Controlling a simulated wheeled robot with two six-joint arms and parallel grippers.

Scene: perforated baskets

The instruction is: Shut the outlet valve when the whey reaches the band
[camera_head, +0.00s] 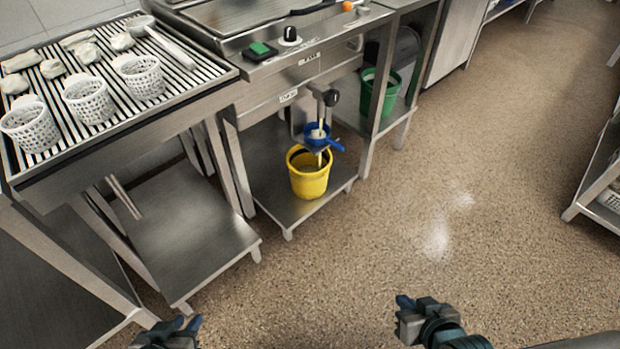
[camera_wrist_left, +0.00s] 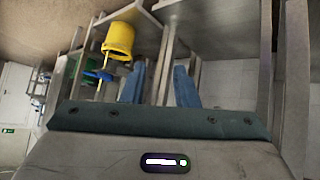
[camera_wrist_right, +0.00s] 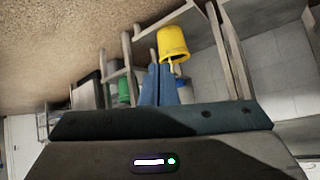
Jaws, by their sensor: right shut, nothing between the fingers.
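The yellow bucket (camera_head: 309,183) stands on the lower steel shelf under the vat's outlet. A blue handle (camera_head: 336,146) sticks out to the right there. The bucket also shows in the left wrist view (camera_wrist_left: 119,40) and the right wrist view (camera_wrist_right: 173,40). My left gripper (camera_head: 187,323) is open and empty, low in front of the shelves. My right gripper (camera_head: 404,302) is shut and empty, also well short of the bucket.
A slatted draining table (camera_head: 190,88) at left holds white perforated baskets (camera_head: 88,100) and pale lumps. The vat front carries a black knob (camera_head: 290,37) and a green switch (camera_head: 260,50). A green bucket (camera_head: 378,92) stands right of the outlet. The floor in front is clear.

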